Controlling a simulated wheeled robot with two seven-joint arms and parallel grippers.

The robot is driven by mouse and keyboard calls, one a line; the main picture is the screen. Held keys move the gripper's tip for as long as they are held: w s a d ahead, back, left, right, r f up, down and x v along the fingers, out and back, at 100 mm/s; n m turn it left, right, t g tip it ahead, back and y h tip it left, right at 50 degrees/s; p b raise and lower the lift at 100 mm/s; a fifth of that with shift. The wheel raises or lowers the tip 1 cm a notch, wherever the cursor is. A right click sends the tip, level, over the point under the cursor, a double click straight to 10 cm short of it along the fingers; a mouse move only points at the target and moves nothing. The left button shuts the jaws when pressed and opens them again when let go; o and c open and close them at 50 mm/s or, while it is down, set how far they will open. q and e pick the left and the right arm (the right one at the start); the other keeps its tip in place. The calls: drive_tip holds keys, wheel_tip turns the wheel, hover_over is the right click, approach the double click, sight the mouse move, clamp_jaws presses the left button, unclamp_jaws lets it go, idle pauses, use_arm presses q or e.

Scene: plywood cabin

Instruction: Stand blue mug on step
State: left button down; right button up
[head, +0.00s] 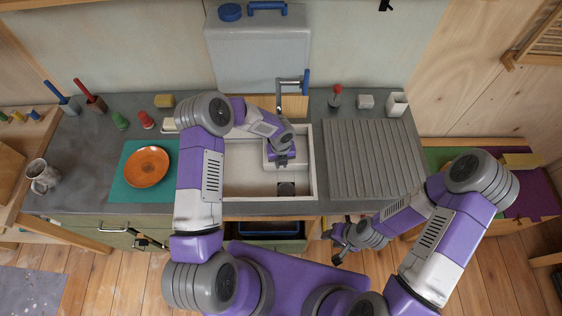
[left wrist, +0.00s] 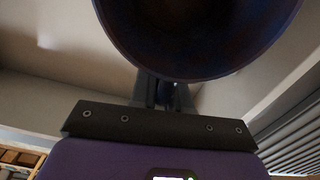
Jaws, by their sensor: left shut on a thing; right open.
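My left gripper (head: 281,161) is over the sink basin, pointing down. In the left wrist view its fingers (left wrist: 163,95) are shut on a small dark blue part, which looks like the handle of the blue mug (left wrist: 200,40). The mug's round, dark shape fills the top of that view, partly cut off by the frame. In the head view my gripper and wrist hide the mug. My right gripper (head: 334,248) is open and empty, low in front of the counter. I cannot tell for sure which surface is the step.
The pale sink (head: 309,170) has a tap (head: 290,85) behind it. A ribbed draining board (head: 375,160) lies to its right, bare. An orange plate (head: 147,167) lies on a green mat (head: 118,185) to the left. A speckled mug (head: 41,177) stands far left. A drawer (head: 265,228) is open below.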

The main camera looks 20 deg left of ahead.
use_arm(q)
drive_tip(key=shift+f, duration=0.15)
drive_tip(key=shift+c, duration=1.9)
unclamp_jaws()
drive_tip(key=o, duration=0.4)
drive_tip(key=shift+r+p, duration=2.25)
drive_tip(key=shift+r, duration=1.35)
